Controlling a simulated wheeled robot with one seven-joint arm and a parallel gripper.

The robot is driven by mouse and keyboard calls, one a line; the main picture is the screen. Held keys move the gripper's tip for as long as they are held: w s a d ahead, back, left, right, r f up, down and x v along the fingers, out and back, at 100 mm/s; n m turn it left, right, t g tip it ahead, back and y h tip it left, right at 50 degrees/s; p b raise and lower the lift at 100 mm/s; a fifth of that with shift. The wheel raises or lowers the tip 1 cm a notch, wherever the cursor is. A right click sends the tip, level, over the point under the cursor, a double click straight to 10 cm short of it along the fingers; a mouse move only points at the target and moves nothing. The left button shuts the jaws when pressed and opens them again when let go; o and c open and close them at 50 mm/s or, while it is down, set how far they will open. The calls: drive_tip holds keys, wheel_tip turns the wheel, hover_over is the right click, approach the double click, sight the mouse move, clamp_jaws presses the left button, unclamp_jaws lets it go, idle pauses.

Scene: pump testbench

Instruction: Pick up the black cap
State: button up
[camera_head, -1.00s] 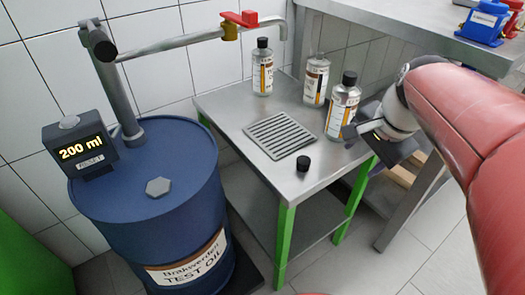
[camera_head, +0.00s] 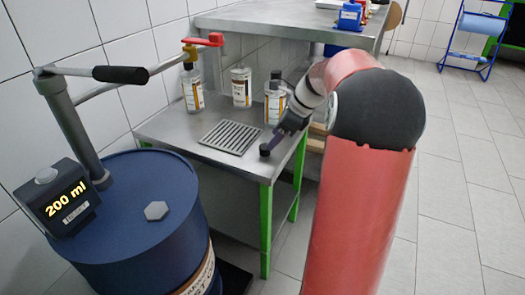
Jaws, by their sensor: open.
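My gripper (camera_head: 273,143) is open and reaches down from the right. Its fingers are right at the cap's upper right side in the picture. I cannot tell whether they touch the cap or are around it. The view is from far off, and the fingertips are small.
Several bottles stand on the table: a left one (camera_head: 193,92), a middle one without a cap (camera_head: 241,88) and a right one (camera_head: 272,103) close behind my gripper. A blue drum (camera_head: 145,200) with a pump stands left. A higher bench (camera_head: 290,25) is behind.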

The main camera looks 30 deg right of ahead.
sight(265, 150)
drive_tip(key=x, duration=0.4)
drive_tip(key=shift+a+f, duration=0.2)
drive_tip(key=shift+a, duration=0.15)
drive_tip(key=shift+s, duration=0.1)
drive_tip(key=c, duration=1)
drive_tip(key=shift+r, duration=0.15)
drive_tip(key=shift+c, duration=0.2)
